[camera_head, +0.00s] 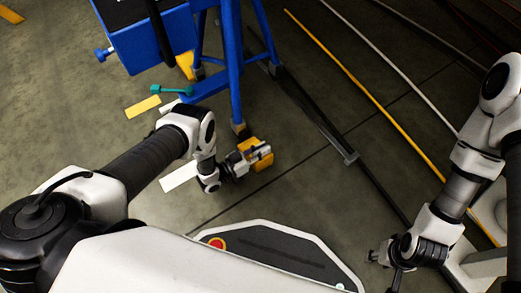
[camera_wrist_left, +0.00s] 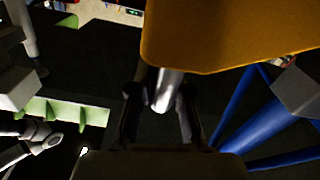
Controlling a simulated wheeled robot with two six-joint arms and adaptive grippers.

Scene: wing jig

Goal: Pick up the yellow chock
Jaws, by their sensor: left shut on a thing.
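The yellow chock (camera_head: 262,164) shows at the end of my left arm, beside the foot of a blue stand. In the left wrist view the chock (camera_wrist_left: 230,35) fills the upper right, with a pale metal rod (camera_wrist_left: 167,92) below it. My left gripper (camera_head: 246,156) is at the chock's left side and shut on it; in the wrist view the rod lies between its dark fingers (camera_wrist_left: 160,105). Whether the chock touches the floor is unclear. My right gripper (camera_head: 380,264) is far off at the lower right, and its finger gap is too small to read.
The blue stand (camera_head: 230,62) rises just behind the chock. A teal tool (camera_head: 172,90), a yellow strip (camera_head: 143,106) and a white strip (camera_head: 180,177) lie to the left. Long rails, one yellow (camera_head: 364,90), cross the floor at right.

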